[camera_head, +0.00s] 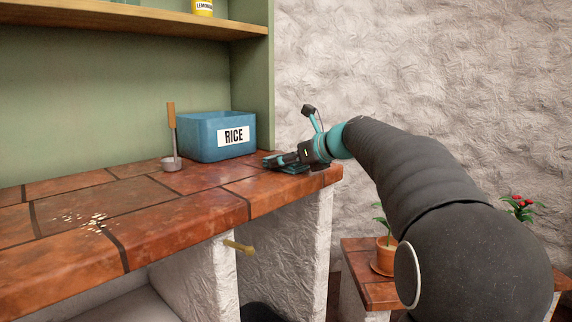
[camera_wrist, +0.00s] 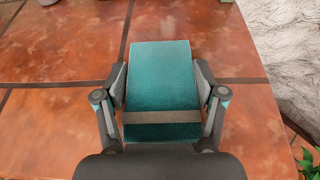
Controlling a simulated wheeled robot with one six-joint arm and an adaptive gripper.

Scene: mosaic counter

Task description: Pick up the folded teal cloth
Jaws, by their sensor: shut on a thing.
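The folded teal cloth (camera_wrist: 160,75) lies between the two fingers of my gripper (camera_wrist: 161,88) in the wrist view. It is a flat rectangle with a grey-brown stripe near its close edge. The fingers press on its left and right sides, so the gripper is shut on it. In the head view my gripper (camera_head: 275,160) is low over the right end of the tiled counter, and the cloth (camera_head: 290,169) shows as a thin dark teal strip under the fingers. I cannot tell whether the cloth still touches the counter.
A blue bin labelled RICE (camera_head: 202,141) stands just behind and left of my gripper. A metal scoop with a wooden handle (camera_head: 171,135) stands left of it. Spilled grains (camera_head: 88,220) lie on the counter (camera_head: 170,235). A potted plant (camera_head: 386,250) is lower right.

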